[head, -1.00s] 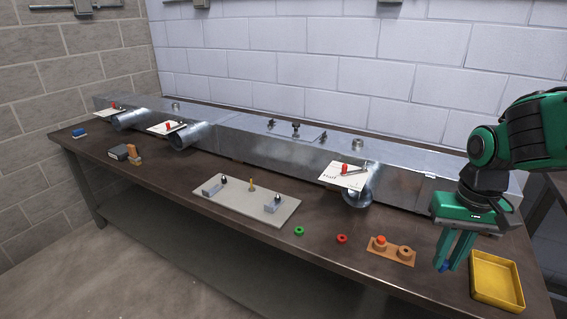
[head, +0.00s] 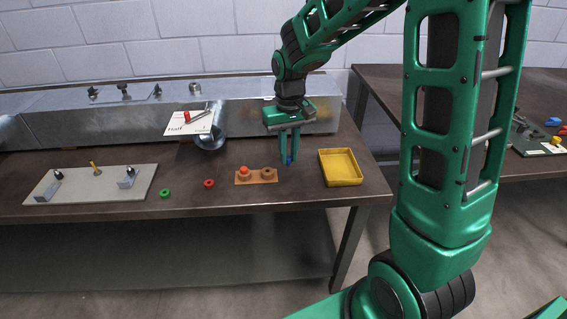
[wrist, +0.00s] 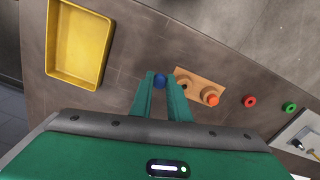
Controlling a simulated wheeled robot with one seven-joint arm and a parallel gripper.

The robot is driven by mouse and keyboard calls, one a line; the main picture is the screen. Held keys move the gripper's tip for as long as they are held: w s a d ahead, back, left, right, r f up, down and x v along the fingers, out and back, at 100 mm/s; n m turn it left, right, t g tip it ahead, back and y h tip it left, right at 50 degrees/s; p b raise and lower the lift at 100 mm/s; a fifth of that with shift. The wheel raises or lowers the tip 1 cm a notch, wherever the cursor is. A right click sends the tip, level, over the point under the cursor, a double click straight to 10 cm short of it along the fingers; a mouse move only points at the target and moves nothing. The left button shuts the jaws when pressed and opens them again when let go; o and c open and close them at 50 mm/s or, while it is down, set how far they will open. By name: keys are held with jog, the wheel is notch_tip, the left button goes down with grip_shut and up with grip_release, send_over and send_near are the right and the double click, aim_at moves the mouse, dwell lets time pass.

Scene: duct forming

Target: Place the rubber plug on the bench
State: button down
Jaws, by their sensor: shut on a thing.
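My gripper (head: 290,160) points down over the bench (head: 110,208), between the wooden block and the yellow tray. It is shut on a small blue plug, which shows between the fingertips in the wrist view (wrist: 160,81) and at their lower end in the head view. I take this blue piece to be the rubber plug. I cannot tell whether its underside touches the bench top. The fingers hide part of it.
A wooden block (head: 256,180) with an orange-topped peg is just left of my gripper. A yellow tray (head: 341,182) is to the right. Red (head: 209,184) and green (head: 165,193) rings lie farther left. Metal ducting (head: 250,113) runs behind. Bare bench lies around the gripper.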

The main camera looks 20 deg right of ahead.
jog(key=shift+w+d+f, duration=0.2)
jog(key=shift+w+f, duration=0.4)
jog(key=shift+w, duration=0.2)
jog(key=shift+f, duration=1.85)
jog(key=shift+f, duration=0.1)
jog(key=c, duration=1.7)
grip_release()
jog(key=shift+r, duration=6.15)
